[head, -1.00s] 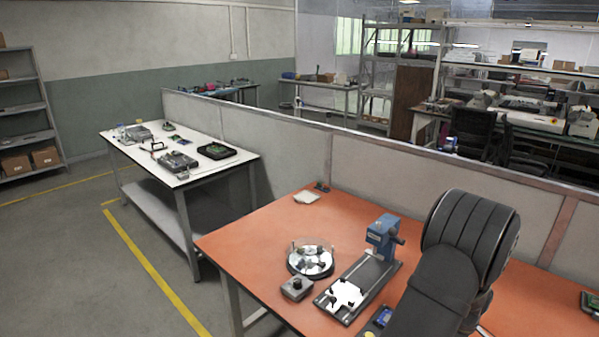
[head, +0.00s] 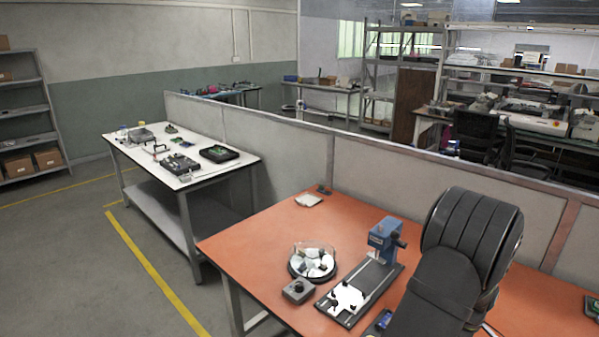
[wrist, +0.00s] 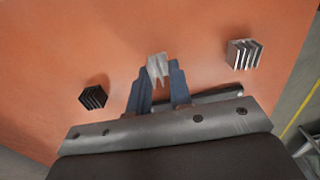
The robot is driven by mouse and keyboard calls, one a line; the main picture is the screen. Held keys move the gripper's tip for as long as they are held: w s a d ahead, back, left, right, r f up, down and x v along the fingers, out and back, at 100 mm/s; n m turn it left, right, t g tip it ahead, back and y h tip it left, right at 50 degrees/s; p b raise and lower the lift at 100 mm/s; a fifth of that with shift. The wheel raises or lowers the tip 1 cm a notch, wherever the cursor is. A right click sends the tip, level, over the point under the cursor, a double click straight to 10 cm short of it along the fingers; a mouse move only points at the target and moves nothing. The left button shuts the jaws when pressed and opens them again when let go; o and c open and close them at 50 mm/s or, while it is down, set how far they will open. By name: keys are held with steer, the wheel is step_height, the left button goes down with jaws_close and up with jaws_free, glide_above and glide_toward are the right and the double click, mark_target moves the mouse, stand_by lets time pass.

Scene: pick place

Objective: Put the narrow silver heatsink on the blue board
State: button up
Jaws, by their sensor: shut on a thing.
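The narrow silver heatsink (wrist: 157,66) is in the wrist view, between the blue fingertips of my gripper (wrist: 157,80). My gripper is shut on it, with the orange tabletop behind. A wider silver heatsink (wrist: 244,54) lies to the right, and a black heatsink (wrist: 93,97) lies to the left, both apart from the fingers. In the head view, a small dark item with a blue surface (head: 383,320) lies beside my arm and is partly hidden by it. I cannot tell if it is the blue board. The gripper is hidden in the head view.
On the orange table (head: 250,255) stand a round dish of parts (head: 313,262), a small grey box with a knob (head: 298,291), and a blue press-like fixture (head: 385,238) on a dark base holding a white plate (head: 347,298). The table's left part is clear.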

steer(key=shift+r, duration=1.85)
